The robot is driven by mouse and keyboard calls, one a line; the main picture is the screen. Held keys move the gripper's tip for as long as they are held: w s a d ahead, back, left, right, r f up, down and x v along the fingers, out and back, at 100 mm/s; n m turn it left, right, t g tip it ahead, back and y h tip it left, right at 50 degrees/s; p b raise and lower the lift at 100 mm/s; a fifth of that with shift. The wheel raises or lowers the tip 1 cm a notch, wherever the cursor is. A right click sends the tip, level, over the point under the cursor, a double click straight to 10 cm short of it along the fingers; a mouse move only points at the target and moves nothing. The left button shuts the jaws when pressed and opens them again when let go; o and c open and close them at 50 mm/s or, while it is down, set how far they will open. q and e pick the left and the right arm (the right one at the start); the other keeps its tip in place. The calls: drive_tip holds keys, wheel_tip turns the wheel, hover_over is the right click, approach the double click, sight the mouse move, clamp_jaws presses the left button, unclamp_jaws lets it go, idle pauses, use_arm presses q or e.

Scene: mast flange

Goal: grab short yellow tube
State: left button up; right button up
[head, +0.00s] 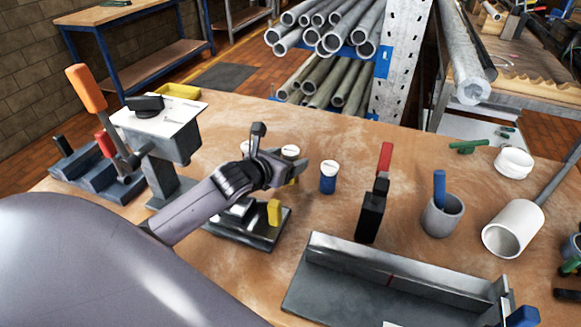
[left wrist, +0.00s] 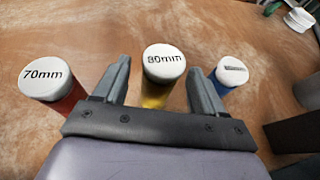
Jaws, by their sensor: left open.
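The yellow tube (left wrist: 154,95) stands upright with a white cap marked 80mm. In the left wrist view it is between the two open fingers of my left gripper (left wrist: 159,66), with gaps to both sides. In the head view its white cap (head: 290,151) shows just beyond my left gripper (head: 280,160), which hides most of its body. A red tube (left wrist: 66,104) with a cap marked 70mm stands to its left. A blue tube (head: 328,179) with a white cap stands to its right; its marking is too small to read. My right gripper is out of view.
A dark metal fixture with a yellow block (head: 274,212) lies just in front of the gripper. A metal angle channel (head: 400,278) lies in front.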

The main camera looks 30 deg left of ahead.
use_arm(q)
drive_tip(key=shift+w+f, duration=0.25)
drive_tip(key=shift+w, duration=0.3)
drive_tip(key=c, duration=1.2)
drive_tip(key=shift+r, duration=0.15)
